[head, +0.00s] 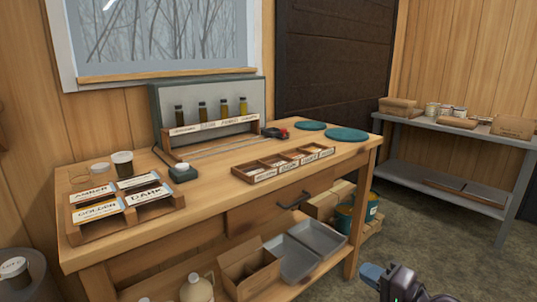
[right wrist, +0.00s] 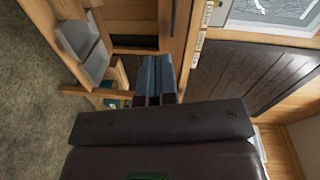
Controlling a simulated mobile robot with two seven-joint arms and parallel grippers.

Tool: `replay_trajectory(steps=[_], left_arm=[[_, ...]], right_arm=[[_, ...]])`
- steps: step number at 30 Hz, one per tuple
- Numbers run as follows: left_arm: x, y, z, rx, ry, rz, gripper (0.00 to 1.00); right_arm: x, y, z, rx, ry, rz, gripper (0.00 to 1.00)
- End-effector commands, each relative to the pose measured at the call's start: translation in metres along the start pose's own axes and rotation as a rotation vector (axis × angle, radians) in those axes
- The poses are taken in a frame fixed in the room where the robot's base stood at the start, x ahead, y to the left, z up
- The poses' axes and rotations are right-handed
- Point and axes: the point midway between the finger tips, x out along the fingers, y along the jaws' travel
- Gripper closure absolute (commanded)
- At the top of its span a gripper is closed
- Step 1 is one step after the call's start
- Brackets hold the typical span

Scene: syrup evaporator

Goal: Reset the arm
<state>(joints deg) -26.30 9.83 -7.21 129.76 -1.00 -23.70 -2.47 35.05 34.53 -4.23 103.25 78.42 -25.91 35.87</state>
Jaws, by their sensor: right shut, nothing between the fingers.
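My right gripper (head: 372,272) shows at the bottom right of the head view, in front of the workbench's right end and apart from it. Its blue fingers also show in the right wrist view (right wrist: 155,80), shut together with nothing between them. My left gripper is in neither view. The wooden workbench (head: 215,205) fills the middle of the head view.
On the bench are a label rack (head: 118,222), a compartment tray (head: 243,172), teal discs (head: 347,134) and a bottle stand (head: 212,127). A drawer handle (head: 291,203) juts from its front. Grey trays (head: 318,240) sit below.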

Motion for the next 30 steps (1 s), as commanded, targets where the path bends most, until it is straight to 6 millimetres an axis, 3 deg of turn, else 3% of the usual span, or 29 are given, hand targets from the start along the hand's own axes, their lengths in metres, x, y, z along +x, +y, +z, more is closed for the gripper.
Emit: replay_trajectory(steps=[1,10,18,24,30], left_arm=[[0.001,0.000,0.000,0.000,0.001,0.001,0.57],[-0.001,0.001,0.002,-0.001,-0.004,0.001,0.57],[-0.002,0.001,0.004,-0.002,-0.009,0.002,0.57],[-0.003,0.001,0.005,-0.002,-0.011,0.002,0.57],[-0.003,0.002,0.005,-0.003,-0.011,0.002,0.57]], right_arm=[[-0.009,0.016,0.007,-0.031,0.003,0.031,1.00],[-0.069,0.086,0.045,-0.307,0.012,0.211,1.00],[-0.162,0.151,0.099,-0.686,-0.046,0.437,1.00],[-0.235,0.178,0.140,-0.972,-0.143,0.585,1.00],[-0.298,0.186,0.175,-1.229,-0.263,0.696,1.00]])
